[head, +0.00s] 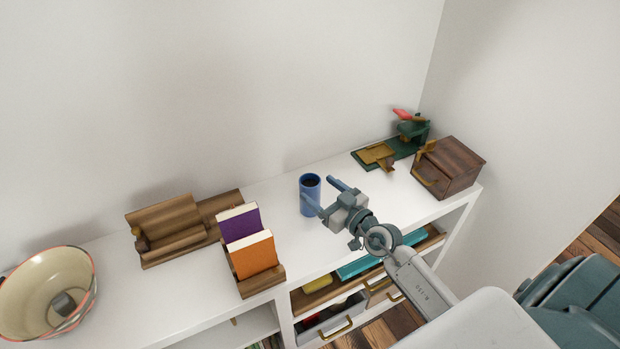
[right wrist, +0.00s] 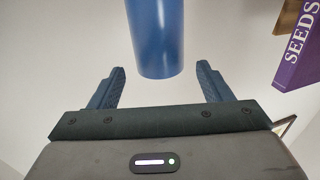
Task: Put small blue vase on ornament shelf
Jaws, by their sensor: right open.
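The small blue vase (head: 310,194) is a plain blue cylinder with a dark open mouth. It stands upright on the white top of a shelf unit (head: 375,210). My right gripper (head: 323,192) is open and empty, reaching in from the right beside the vase. In the right wrist view the vase (right wrist: 155,35) shows between and just beyond the open fingers (right wrist: 161,70); I cannot tell whether either finger touches it. My left gripper is not in view. I cannot tell which part is the ornament shelf.
Left of the vase are a wooden holder with purple (head: 239,222) and orange (head: 252,254) books, a wooden stand (head: 165,225) and a cream bowl (head: 50,292). At right are a green stand with ornaments (head: 405,148) and a wooden box (head: 455,168). Compartments below hold drawers.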

